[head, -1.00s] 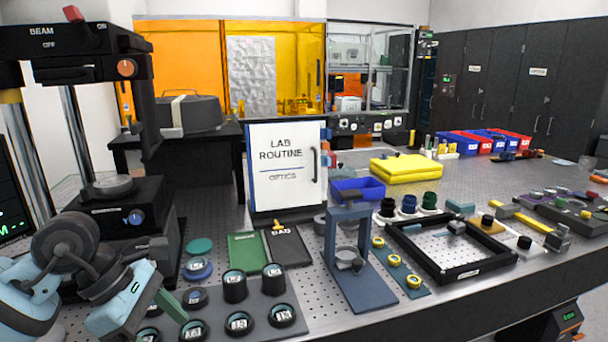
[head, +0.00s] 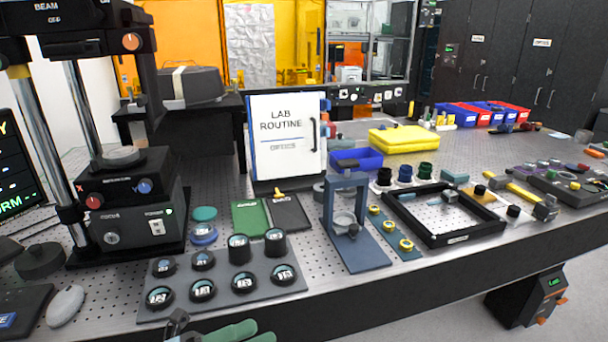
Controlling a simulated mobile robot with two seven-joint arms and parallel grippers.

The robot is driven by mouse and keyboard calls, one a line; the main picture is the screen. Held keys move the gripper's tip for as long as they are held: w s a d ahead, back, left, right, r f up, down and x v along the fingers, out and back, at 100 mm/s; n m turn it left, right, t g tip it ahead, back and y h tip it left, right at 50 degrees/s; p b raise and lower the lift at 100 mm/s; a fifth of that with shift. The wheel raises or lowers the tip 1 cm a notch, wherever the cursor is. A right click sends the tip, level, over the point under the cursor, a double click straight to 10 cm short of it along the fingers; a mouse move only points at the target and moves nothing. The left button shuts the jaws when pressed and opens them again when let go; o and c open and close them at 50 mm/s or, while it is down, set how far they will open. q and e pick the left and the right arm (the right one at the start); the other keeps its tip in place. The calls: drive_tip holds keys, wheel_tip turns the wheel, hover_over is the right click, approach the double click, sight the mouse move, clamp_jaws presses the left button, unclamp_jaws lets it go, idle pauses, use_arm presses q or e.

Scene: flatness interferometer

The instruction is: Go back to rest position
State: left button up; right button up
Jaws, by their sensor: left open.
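My left gripper (head: 225,332) shows only in part at the bottom edge of the head view, with green fingers pointing right. It is open, and I see nothing between the fingers. It is in front of the grey tray (head: 152,311) of labelled round optics, apart from it. The rest of my left arm is cut off by the frame. My right gripper is not in view. The interferometer (head: 128,196) stands at the left, with a round part (head: 117,158) on its stage.
A blue-grey stand (head: 362,256) and a black frame (head: 458,238) stand right of the tray. A LAB ROUTINE board (head: 286,165) is behind. A grey mouse (head: 66,305) lies at front left. The bench's front edge is near; open floor lies beyond it at lower right.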

use_arm(q)
drive_tip(key=s+a+f+n+t+y, duration=0.1)
drive_tip(key=a+f+n+t+y, duration=0.3)
drive_tip(key=f+n+t+y, duration=0.55)
drive_tip(key=s+a+f+n+t+y, duration=0.15)
drive_tip(key=a+f+n+y, duration=0.35)
drive_tip(key=n, duration=1)
drive_tip(key=s+a+f+n+g+y+p, duration=0.1)
drive_tip(key=s+a+f+n+g+y, duration=0.2)
drive_tip(key=s+f, duration=1.5)
drive_tip(key=s+n+g+y, duration=0.1)
drive_tip(key=n+g, duration=0.3)
drive_tip(key=n, duration=0.3)
drive_tip(key=shift+s+f+y+p, duration=0.3)
drive_tip(key=shift+s+f+y, duration=0.05)
drive_tip(key=shift+s+f, duration=0.05)
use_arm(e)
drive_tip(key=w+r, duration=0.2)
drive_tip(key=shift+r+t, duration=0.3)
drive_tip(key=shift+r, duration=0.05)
use_arm(q)
drive_tip(key=shift+n, duration=0.25)
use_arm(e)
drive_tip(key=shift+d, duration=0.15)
